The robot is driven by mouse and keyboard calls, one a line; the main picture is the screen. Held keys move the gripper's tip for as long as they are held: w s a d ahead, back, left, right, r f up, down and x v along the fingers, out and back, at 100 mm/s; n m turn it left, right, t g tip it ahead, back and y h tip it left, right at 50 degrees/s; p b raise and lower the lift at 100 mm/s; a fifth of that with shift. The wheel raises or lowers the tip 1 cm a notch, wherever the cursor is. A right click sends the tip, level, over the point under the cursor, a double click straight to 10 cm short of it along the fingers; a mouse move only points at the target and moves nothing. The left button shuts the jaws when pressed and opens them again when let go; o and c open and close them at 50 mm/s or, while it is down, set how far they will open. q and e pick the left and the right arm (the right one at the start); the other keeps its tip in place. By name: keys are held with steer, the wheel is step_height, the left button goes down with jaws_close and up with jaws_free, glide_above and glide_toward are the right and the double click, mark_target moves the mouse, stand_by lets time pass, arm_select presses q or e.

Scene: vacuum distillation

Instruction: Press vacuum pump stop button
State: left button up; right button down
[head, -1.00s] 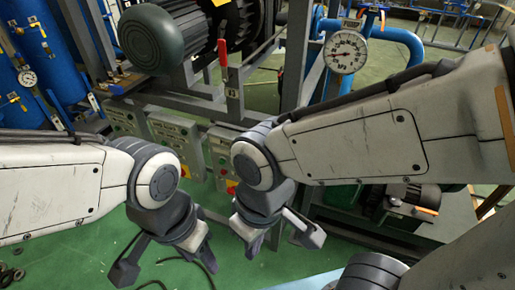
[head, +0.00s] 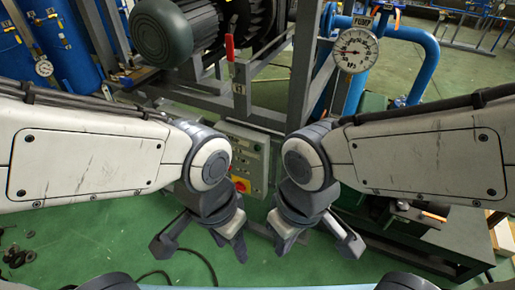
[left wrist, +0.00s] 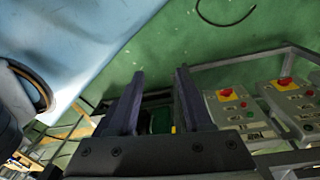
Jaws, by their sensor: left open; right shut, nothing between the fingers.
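A grey control box (head: 245,145) on the frame below the pump shows between my two wrists in the head view, partly hidden by my left arm. A red knob on a yellow plate (head: 241,185) is at its lower part. I cannot tell which button is the pump stop. My left gripper (head: 200,248) is open and empty, apart from the boxes. My right gripper (head: 318,245) is shut and empty, also apart from them.
The pump's green motor (head: 165,32) sits on a grey steel frame (head: 265,112). A pressure gauge (head: 355,50) and blue pipe (head: 420,60) stand at the right, blue tanks (head: 70,50) at the left. A second control box (left wrist: 295,105) shows in the wrist view. The green floor (head: 95,250) has a loose cable.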

stand_by(0.4)
arm_select(q)
jaws_close()
stand_by(1.6)
